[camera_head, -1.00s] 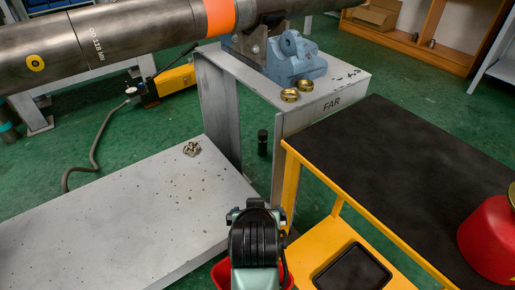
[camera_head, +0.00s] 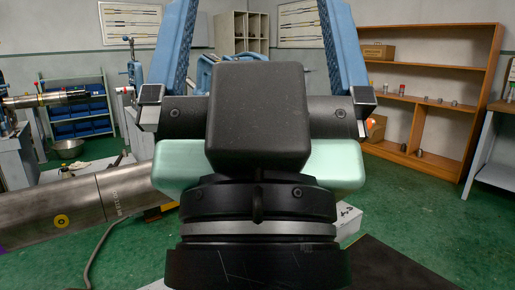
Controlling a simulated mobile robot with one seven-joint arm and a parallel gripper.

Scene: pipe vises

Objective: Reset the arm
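My gripper (camera_head: 260,40) fills the middle of the head view, close to the camera and pointing up. Its two blue fingers stand wide apart, with their tips cut off by the top edge. I see nothing held between them. The dark wrist and pale green arm parts below it hide much of the room behind.
A large steel pipe (camera_head: 75,212) runs across the lower left, partly hidden by my arm. A wooden shelf (camera_head: 438,85) with small items stands at the right, beside a workbench (camera_head: 497,140). Green floor shows on the right.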

